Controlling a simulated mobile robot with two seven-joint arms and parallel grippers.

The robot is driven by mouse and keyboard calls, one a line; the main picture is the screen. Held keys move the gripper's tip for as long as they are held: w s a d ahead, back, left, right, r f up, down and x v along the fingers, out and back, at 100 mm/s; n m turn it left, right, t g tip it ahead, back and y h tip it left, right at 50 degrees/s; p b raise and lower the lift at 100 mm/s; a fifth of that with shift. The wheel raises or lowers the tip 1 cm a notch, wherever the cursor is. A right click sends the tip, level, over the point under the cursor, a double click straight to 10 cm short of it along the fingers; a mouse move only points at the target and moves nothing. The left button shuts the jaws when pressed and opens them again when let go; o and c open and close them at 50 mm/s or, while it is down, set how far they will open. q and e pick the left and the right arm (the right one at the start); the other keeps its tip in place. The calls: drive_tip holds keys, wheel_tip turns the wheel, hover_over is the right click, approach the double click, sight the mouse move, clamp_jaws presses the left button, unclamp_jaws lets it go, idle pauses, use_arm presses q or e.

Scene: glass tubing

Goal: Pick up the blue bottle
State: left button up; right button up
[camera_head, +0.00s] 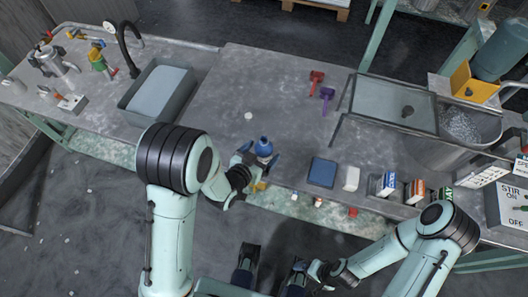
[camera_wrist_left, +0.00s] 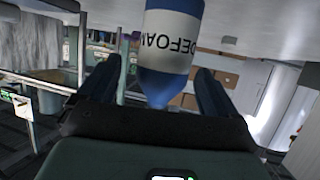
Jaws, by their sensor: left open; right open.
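The blue bottle (camera_head: 264,147) stands on the grey bench near its front edge. In the left wrist view the bottle (camera_wrist_left: 168,50) appears upside down, with a white label reading "DEFOAM". My left gripper (camera_head: 260,158) is at the bottle, with its fingers on either side. In the left wrist view the fingers of my left gripper (camera_wrist_left: 155,92) are spread, with visible gaps to the bottle. The bottle's far end is cut off there. My right gripper (camera_head: 314,270) is low in the head view, in front of the bench and away from the bottle; its fingers are small and hard to make out.
A dark blue block (camera_head: 322,172) and a white block (camera_head: 351,179) lie right of the bottle, with small boxes (camera_head: 383,184) beyond. A sink basin (camera_head: 158,92) is at the left. Red (camera_head: 316,78) and purple (camera_head: 327,94) items lie behind. The bench behind the bottle is mostly clear.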

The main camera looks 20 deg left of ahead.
use_arm(q)
drive_tip(key=w, duration=0.1)
drive_tip(key=w+f, duration=0.2)
drive_tip(key=shift+d+f, duration=0.2)
drive_tip(key=shift+d, duration=0.05)
drive_tip(key=shift+w+d+f, duration=0.15)
drive_tip(key=shift+w, duration=0.4)
drive_tip(key=c, duration=1.1)
drive_tip(key=shift+c, duration=0.2)
